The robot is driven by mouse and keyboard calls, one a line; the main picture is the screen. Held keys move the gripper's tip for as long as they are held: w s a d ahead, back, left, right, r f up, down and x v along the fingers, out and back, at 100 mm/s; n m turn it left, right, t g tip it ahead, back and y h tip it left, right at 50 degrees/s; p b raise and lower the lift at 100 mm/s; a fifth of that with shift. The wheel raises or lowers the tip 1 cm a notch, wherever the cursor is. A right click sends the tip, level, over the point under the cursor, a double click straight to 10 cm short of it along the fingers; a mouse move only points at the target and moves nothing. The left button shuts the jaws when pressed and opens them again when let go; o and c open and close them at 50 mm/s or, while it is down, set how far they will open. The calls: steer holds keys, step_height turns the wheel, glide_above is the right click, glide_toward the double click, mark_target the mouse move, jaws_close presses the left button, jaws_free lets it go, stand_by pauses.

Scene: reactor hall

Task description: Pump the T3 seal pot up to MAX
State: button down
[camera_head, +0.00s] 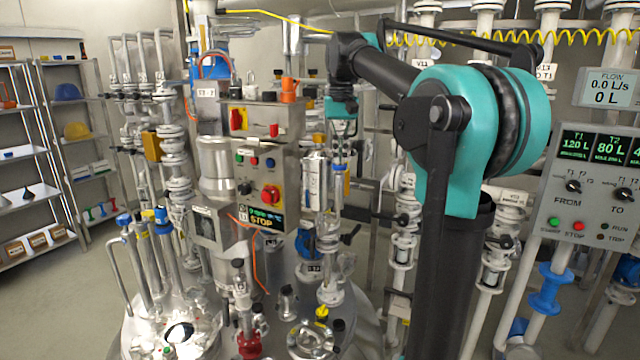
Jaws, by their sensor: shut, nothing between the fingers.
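My arm reaches from the right over the vessel, and my gripper (340,150) points down in the middle of the view. It is shut and looks empty. It is close to a slim upright cylinder (314,182) with a pale body and yellowish marks, just to its left. I cannot tell whether they touch. This cylinder may be the seal pot, but no T3 label or MAX mark is readable. I cannot make out a pump handle for certain. Pipes and valves behind the gripper make its fingertips hard to separate.
A control box (262,150) with a red knob and STOP display stands left of the gripper. The steel vessel top (215,335) is crowded with pipes and valves. A FROM/TO panel (590,185) is at right. Shelves (20,150) stand far left, with free floor before them.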

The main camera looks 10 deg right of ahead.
steer(key=shift+r, duration=1.95)
steer(key=shift+f, duration=0.1)
stand_by(1.0)
stand_by(0.4)
stand_by(1.8)
stand_by(0.4)
